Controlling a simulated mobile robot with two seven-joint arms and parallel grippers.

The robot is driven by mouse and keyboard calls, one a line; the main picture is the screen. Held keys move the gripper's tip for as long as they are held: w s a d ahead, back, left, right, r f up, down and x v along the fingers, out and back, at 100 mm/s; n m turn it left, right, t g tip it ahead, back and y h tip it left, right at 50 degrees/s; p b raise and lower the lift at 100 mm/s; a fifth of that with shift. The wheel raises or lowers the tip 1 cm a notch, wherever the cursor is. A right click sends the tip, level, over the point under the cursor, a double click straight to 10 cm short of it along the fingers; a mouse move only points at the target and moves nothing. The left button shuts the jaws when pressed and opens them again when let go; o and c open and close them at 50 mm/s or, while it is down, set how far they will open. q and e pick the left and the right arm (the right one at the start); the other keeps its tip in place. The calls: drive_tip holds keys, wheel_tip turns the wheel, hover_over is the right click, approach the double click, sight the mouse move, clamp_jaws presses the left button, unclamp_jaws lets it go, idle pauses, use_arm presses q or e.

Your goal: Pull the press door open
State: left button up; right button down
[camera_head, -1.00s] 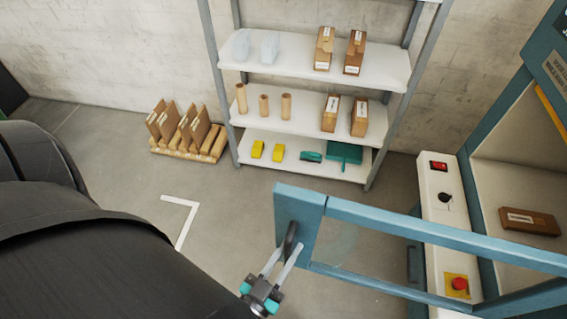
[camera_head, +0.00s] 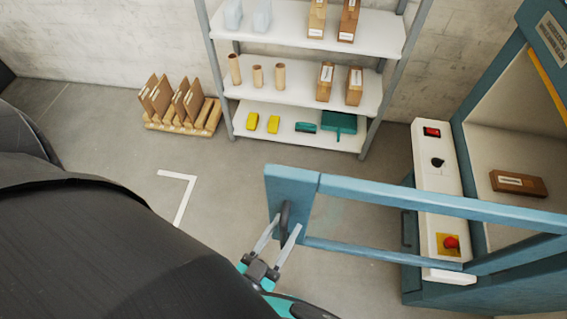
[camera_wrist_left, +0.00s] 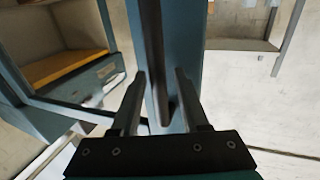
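The press door is a blue frame (camera_head: 420,204) with a window opening. It stands swung out from the blue press (camera_head: 465,150), its free end to the left. A dark bar handle (camera_head: 284,216) is on the wide panel at that end. My left gripper (camera_head: 287,222) is at the handle, its two grey fingers apart. In the left wrist view the handle (camera_wrist_left: 156,60) runs between the fingertips (camera_wrist_left: 160,78), with gaps showing on both sides, so the gripper looks open around it. My right gripper is not in view.
The press's white control panel (camera_head: 430,185) carries a red emergency button (camera_head: 450,242). A brown box (camera_head: 518,184) lies inside the press. A shelf rack (camera_head: 300,92) and a wooden stand (camera_head: 180,124) are against the wall. The floor (camera_head: 235,200) left of the door is clear.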

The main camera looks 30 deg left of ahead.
use_arm(q)
drive_tip(key=shift+o, duration=0.4)
drive_tip(key=shift+s, duration=0.35)
drive_tip(key=s+b, duration=0.3)
drive_tip(key=s, duration=1.1)
drive_tip(key=shift+s+a, duration=0.15)
drive_tip(key=shift+s, duration=0.1)
wheel_tip(320, 180, down, 19)
drive_tip(key=w+d+m+g+h+b, duration=0.1)
drive_tip(key=w+g+h+b, duration=0.1)
drive_tip(key=g+b, duration=0.35)
drive_tip(key=s+a+f+g+b, duration=0.2)
drive_tip(key=f+g+b, duration=0.1)
drive_tip(key=f, duration=0.6)
drive_tip(key=s+a+f+g+y+b, duration=0.1)
drive_tip(key=a+f+g+b, duration=0.2)
drive_tip(key=f, duration=0.7)
drive_tip(key=s+a+f+m+g+y+b, duration=0.1)
drive_tip(key=s+a+f+g+b, duration=0.1)
drive_tip(key=f, duration=0.8)
drive_tip(key=a+g+b, duration=0.1)
drive_tip(key=g+b, duration=0.1)
drive_tip(key=g, duration=0.1)
drive_tip(key=shift+s, duration=0.3)
